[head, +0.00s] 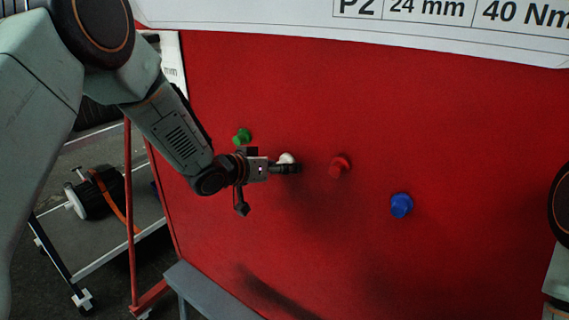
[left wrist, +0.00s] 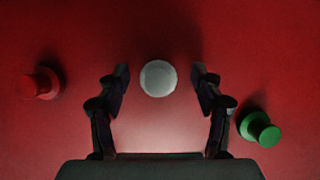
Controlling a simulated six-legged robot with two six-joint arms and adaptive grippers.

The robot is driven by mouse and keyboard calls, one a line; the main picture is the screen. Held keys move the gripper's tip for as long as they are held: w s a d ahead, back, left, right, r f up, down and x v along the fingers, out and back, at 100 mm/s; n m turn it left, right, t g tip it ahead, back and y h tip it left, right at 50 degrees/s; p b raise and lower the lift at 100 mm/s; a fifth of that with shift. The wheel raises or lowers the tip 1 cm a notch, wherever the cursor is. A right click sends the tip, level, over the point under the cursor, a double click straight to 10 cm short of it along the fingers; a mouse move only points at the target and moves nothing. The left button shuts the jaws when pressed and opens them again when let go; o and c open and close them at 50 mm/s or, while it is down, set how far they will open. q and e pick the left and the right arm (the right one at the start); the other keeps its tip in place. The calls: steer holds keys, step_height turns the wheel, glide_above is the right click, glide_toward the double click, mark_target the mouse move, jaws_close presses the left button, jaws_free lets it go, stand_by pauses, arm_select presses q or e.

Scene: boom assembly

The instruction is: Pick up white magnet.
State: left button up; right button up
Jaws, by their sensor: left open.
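The white magnet (head: 286,158) sticks to the red board, partly hidden behind my left gripper in the head view. In the left wrist view the white magnet (left wrist: 158,78) shows as a round disc, centred between the fingertips and slightly beyond them. My left gripper (head: 290,168) is open, with its two fingers (left wrist: 160,76) on either side of the magnet and apart from it. I cannot tell the exact depth between the fingertips and the board. My right gripper is not in view.
A green magnet (head: 242,136), a red magnet (head: 340,166) and a blue magnet (head: 401,205) also sit on the red board (head: 480,130). A white sheet with text (head: 350,25) hangs at the top. A grey beam (head: 205,290) stands below left. A cart (head: 130,225) is at left.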

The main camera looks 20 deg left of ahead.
arm_select(q)
steer(key=shift+w+f, duration=0.1)
steer(key=shift+s+d+r, duration=0.2)
steer(key=shift+s+r, duration=0.05)
steer(key=shift+s, duration=0.05)
steer(key=c, duration=0.4)
steer(key=shift+w+a+f, duration=0.15)
steer(key=shift+w, duration=0.05)
steer(key=c, duration=0.8)
steer(key=shift+s, duration=0.1)
steer(key=shift+r+p, duration=0.3)
